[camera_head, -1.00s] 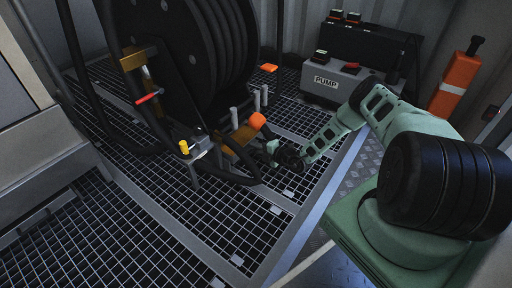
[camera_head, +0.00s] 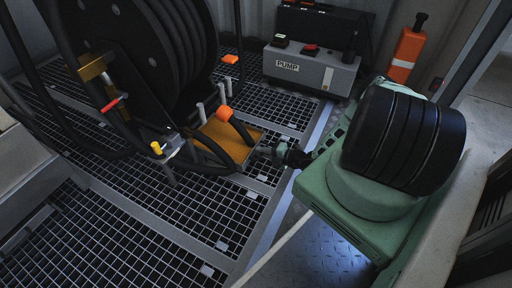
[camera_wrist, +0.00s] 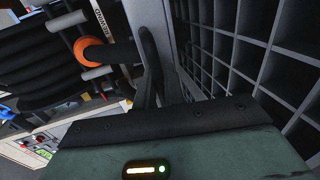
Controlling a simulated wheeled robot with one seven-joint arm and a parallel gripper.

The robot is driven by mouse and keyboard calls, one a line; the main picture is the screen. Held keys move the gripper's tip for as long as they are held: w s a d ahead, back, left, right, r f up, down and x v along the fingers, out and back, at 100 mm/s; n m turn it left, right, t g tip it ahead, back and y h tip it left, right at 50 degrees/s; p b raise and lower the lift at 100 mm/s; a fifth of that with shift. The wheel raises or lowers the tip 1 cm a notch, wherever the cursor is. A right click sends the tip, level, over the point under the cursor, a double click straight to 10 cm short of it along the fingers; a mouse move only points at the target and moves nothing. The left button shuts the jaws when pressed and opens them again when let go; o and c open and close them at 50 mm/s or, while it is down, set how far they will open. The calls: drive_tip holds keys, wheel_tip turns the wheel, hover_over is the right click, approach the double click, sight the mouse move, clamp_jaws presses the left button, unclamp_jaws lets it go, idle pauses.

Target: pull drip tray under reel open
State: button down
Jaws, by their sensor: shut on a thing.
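The drip tray (camera_head: 221,137) is a flat orange-brown tray low under the hose reel (camera_head: 160,50), on the right side of the reel in the head view. Much of its top shows beyond the reel. My gripper (camera_head: 260,151) is at the tray's right, front edge and is shut on it. In the wrist view my dark gripper fingers (camera_wrist: 155,85) are close together against a narrow grey panel (camera_wrist: 152,18). The exact grip on the tray is hidden by the fingers.
An orange-tipped nozzle (camera_head: 225,113) with a black handle is over the tray. Grey posts stand beside it. A grey pump box (camera_head: 312,70) is at the back. Grating (camera_head: 150,220) covers the floor left of my base. An orange cylinder (camera_head: 407,52) stands at the back right.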

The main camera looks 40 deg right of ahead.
drive_tip(key=shift+r, duration=0.25)
drive_tip(key=c, duration=1.6)
unclamp_jaws()
drive_tip(key=shift+f, duration=0.1)
drive_tip(key=p+v, duration=0.5)
drive_tip(key=v, duration=1.2)
drive_tip(key=shift+s+p, duration=0.25)
drive_tip(key=shift+p, duration=0.15)
